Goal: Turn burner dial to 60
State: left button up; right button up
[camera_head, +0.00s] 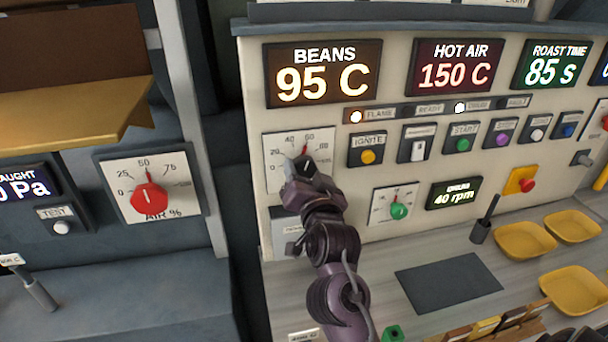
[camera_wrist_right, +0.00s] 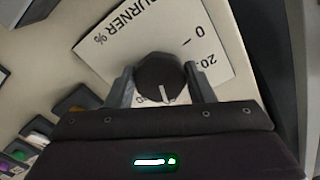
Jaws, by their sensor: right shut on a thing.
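The burner dial is a dark round knob on a white scale plate (camera_head: 271,166) on the cream control panel. In the head view my right gripper (camera_head: 302,168) covers most of the knob, and a red pointer shows above it, directed up near the 60 mark. In the right wrist view the dark knob of the burner dial (camera_wrist_right: 160,77) sits between the two fingers of my right gripper (camera_wrist_right: 160,88), which is shut on it. A white line on the knob points down in that view. The plate reads BURNER %, with 0 and 20 visible. My left gripper is not in view.
Displays above read BEANS 95 C (camera_head: 322,72) and HOT AIR 150 C (camera_head: 455,66). The ignite button (camera_head: 368,152) is right of the dial. A green knob (camera_head: 399,211) is lower right. A red AIR % dial (camera_head: 149,197) is on a separate panel at left.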

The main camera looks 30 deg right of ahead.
dwell(0.4)
jog(key=o, duration=0.9)
jog(key=shift+s, duration=0.1)
jog(key=shift+o, duration=0.2)
